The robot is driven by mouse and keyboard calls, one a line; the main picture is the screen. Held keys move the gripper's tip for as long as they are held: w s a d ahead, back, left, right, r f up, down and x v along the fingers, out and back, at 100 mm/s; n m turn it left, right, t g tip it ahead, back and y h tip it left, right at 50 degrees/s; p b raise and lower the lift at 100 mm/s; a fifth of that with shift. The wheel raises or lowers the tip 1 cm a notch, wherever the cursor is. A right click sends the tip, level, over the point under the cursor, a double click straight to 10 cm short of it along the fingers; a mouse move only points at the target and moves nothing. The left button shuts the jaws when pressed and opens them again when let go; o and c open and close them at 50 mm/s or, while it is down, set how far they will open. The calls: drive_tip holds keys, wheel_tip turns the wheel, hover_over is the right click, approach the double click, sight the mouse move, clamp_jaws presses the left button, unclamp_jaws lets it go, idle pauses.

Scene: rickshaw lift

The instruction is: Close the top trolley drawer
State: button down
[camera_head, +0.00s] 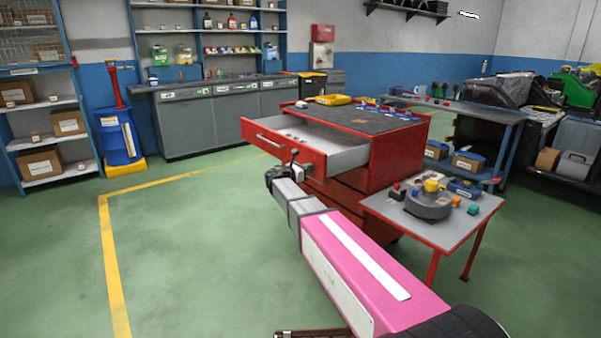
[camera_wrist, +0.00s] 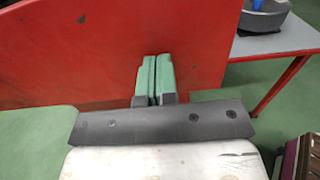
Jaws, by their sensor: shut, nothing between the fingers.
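The red trolley (camera_head: 399,157) stands in the middle of the room with a dark top. Its top drawer (camera_head: 262,139) is pulled out to the left, with its grey inside showing and a pale handle on its red front. My gripper (camera_head: 292,160) is shut and empty at the right part of the drawer front in the head view. In the wrist view my gripper (camera_wrist: 155,80) has its two green fingers together, pointing at a red panel (camera_wrist: 70,60). I cannot tell whether the fingertips touch it. The drawers below are partly hidden by my arm.
A small side table (camera_head: 459,227) with a grey round object (camera_head: 429,204) and small coloured blocks stands right of my arm. A grey cabinet row (camera_head: 215,122) and blue drum (camera_head: 118,140) are at the back. The green floor left of the trolley is clear.

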drive_tip(key=x, duration=3)
drive_tip(key=shift+w+a, duration=0.1)
drive_tip(key=shift+a, duration=0.05)
drive_tip(key=shift+w, duration=0.1)
